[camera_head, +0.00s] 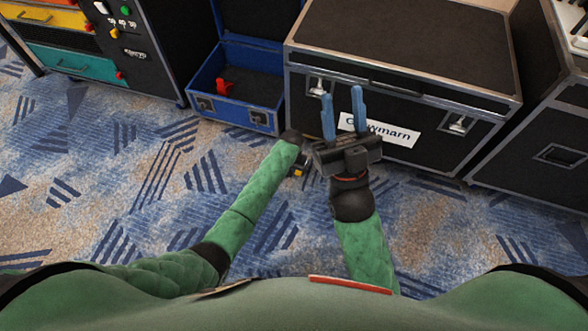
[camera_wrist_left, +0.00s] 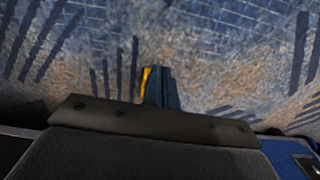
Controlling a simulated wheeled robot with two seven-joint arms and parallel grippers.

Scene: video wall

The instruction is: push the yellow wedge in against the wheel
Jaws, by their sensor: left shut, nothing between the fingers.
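My left gripper (camera_wrist_left: 158,74) is shut and empty, low over the carpet, in the left wrist view. A thin strip of the yellow wedge (camera_wrist_left: 146,82) shows right beside the left of its fingers; whether they touch I cannot tell. I cannot make out the wheel. My right gripper (camera_head: 343,95) is open and empty, its blue fingers in front of the black flight case (camera_head: 400,50).
A blue open case (camera_head: 205,107) with a red item (camera_head: 226,88) inside stands at the back. A black rack with coloured drawers (camera_head: 75,62) is at the left, another black case (camera_head: 555,110) at the right. The patterned carpet (camera_head: 110,190) is clear on the left.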

